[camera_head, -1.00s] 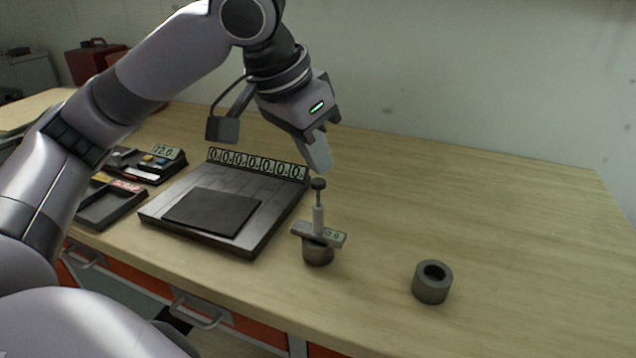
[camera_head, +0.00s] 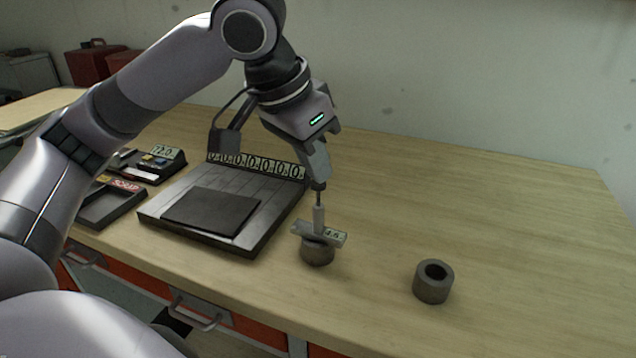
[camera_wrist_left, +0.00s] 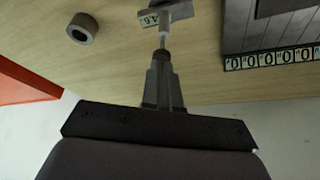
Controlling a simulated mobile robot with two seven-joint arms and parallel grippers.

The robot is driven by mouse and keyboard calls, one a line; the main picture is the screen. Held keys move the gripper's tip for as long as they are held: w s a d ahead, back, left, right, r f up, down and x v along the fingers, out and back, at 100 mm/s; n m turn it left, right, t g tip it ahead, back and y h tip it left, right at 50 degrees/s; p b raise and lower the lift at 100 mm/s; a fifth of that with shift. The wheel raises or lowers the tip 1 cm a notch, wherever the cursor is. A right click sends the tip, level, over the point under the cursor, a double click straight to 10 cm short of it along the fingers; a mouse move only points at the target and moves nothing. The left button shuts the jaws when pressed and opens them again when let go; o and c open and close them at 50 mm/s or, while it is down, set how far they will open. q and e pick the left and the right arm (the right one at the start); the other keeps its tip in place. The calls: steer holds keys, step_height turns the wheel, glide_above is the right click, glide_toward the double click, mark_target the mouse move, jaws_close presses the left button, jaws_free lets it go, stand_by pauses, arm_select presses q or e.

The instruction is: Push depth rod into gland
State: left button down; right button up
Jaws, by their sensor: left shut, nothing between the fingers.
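The depth gauge stands upright with its crossbar (camera_head: 308,232) across the top of a dark round gland (camera_head: 317,254). Its thin rod (camera_head: 318,198) rises above a pale sleeve (camera_head: 319,218). The small display (camera_head: 335,237) on the crossbar seems to read about 4.6. My left gripper (camera_head: 318,186) is shut and empty, its fingertips pointing down at the top of the rod and seemingly touching it. The rod's knob is mostly hidden by the fingertips. In the left wrist view the shut fingers (camera_wrist_left: 162,62) line up with the rod (camera_wrist_left: 162,40). My right gripper is not in view.
A dark hollow ring (camera_head: 433,282) stands to the right near the front edge. A flat plate with a row of zero displays (camera_head: 255,168) lies left of the gauge, with trays (camera_head: 112,205) beyond it. The table's right side is clear.

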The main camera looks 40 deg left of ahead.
arm_select(q)
steer(key=shift+f+b, duration=0.3)
steer(key=shift+f, duration=0.65)
steer(key=shift+s+f+p, duration=0.1)
steer(key=shift+p, duration=0.4)
stand_by(2.0)
step_height(320, 180, up, 5)
steer(key=p, duration=0.6)
steer(key=shift+f, duration=0.15)
steer(key=shift+r, duration=0.8)
